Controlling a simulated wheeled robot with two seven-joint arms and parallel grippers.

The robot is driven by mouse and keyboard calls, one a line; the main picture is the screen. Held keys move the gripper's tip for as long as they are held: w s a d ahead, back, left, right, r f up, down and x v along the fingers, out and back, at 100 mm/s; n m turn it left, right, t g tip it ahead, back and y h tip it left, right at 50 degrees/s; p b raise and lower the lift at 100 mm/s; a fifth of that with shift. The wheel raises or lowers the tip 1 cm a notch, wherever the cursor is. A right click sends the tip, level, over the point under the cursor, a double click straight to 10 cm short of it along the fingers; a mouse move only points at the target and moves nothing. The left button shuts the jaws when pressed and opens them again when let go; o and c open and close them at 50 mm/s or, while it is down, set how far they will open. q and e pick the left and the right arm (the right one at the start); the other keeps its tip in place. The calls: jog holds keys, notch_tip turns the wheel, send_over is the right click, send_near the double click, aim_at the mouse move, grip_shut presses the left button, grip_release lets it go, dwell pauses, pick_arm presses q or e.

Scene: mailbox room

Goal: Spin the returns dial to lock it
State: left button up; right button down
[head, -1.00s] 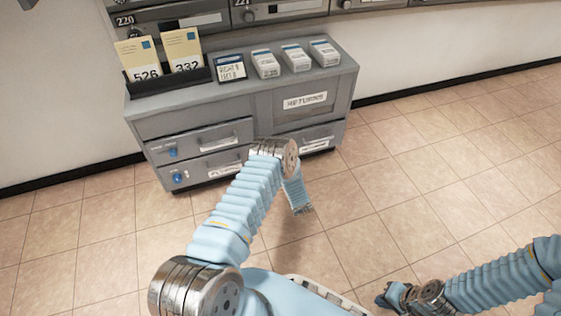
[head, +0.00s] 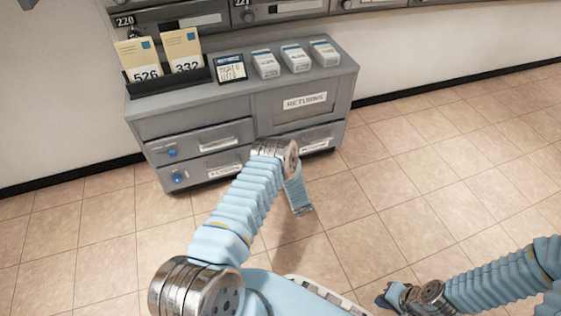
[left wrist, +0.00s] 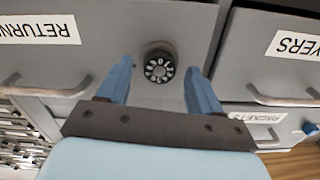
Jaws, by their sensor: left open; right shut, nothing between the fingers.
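The returns dial (left wrist: 158,67) is a round black knob with white digits, seen nearly face-on in the left wrist view. It sits on a grey drawer front beside an upside-down white RETURNS label (left wrist: 40,29). My left gripper (left wrist: 160,78) is open, its two blue fingers on either side of the dial; I cannot tell whether they touch it. In the head view my left arm hides the dial and the left gripper. My right gripper (head: 388,297) is shut and empty, low at the bottom right, far from the cabinet.
The grey cabinet (head: 215,108) stands against the wall. Two drawers with blue knobs (head: 172,152) are on its left. Card stacks (head: 296,58), a small sign (head: 230,68) and numbered envelopes (head: 145,60) stand on top. Tiled floor (head: 430,180) to the right is clear.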

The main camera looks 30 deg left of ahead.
pick_arm(q)
jog(key=p+v, duration=0.1)
jog(key=v, duration=1.2)
jog(key=shift+s+d+p, duration=0.15)
jog(key=shift+s+p, duration=0.05)
jog(key=shift+p, duration=0.15)
jog(key=s+d+r+m+g+h+p, duration=0.2)
jog(key=d+r+m+g+h+p, duration=0.15)
jog(key=d+h+p, duration=0.55)
jog(key=s+d+r+m+g+h, duration=0.1)
jog(key=s+d+r+g+h, duration=0.1)
jog(key=s, duration=0.4)
jog(key=s+d+r+m+g+h+p, duration=0.1)
jog(key=s+d+r+g+h, duration=0.1)
jog(key=s, duration=0.4)
jog(key=s+d+r+m+g+h, duration=0.1)
jog(key=s+r+g+h, duration=0.2)
jog(key=s+r+h, duration=0.2)
jog(key=shift+s+d+r, duration=0.4)
jog(key=shift+s+r, duration=0.05)
jog(key=shift+s, duration=0.5)
